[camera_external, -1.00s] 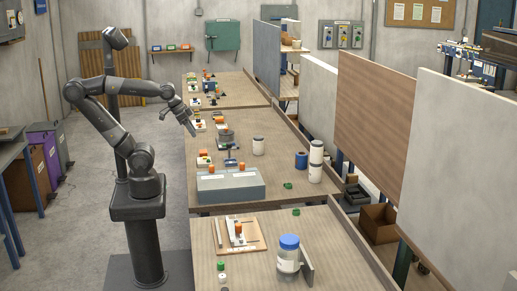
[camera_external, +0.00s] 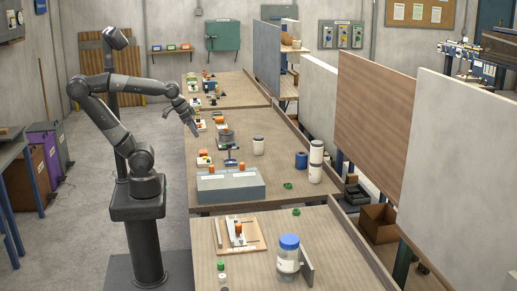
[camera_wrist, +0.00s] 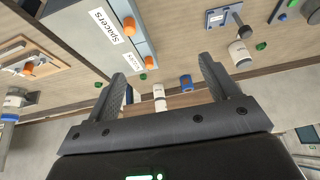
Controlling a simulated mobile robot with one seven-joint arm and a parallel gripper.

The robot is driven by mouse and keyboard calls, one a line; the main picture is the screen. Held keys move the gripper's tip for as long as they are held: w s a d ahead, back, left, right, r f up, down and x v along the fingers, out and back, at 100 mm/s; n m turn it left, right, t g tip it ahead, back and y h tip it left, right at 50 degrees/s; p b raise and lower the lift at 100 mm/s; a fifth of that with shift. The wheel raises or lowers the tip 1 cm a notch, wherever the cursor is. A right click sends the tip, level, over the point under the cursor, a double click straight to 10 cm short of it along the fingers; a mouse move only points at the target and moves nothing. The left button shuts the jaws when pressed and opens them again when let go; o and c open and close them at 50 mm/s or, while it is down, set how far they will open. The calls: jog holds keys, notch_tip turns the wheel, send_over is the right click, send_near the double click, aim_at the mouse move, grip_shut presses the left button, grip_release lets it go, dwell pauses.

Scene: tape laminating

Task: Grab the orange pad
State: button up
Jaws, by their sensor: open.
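Several small orange pieces are in view, and I cannot tell which one is the pad. In the external view, one orange piece (camera_external: 217,168) and another (camera_external: 242,167) sit on the grey box (camera_external: 230,188). A further orange piece (camera_external: 238,229) is on a wooden board (camera_external: 257,246) on the near table. In the wrist view, two orange pieces (camera_wrist: 130,26) (camera_wrist: 149,62) are on the grey box, labelled "Spacers", and one (camera_wrist: 28,68) is on the board. My gripper (camera_external: 196,134) hangs at the middle table's left edge; its fingers (camera_wrist: 163,82) are apart and empty.
A white jar with a blue lid (camera_external: 288,255) stands on the near table. White cylinders (camera_external: 316,160), a blue roll (camera_external: 301,160) and a white jar (camera_external: 259,146) stand on the middle table. Tall panels (camera_external: 375,110) line the right side. The middle table's centre has free room.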

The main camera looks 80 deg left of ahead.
jog(key=w+a+f+g, duration=0.2)
jog(key=w+a, duration=0.2)
jog(key=a, duration=0.3)
jog(key=g, duration=0.3)
send_over(203, 151)
notch_tip(203, 151, down, 10)
jog(key=f, duration=0.5)
jog(key=shift+s+f, duration=0.2)
jog(key=shift+f, duration=0.15)
jog(key=shift+w+f, duration=0.15)
jog(key=shift+f, duration=1.2)
jog(key=shift+w+f, duration=0.1)
jog(key=shift+f, duration=1.2)
jog(key=shift+c, duration=0.2)
jog(key=c, duration=1)
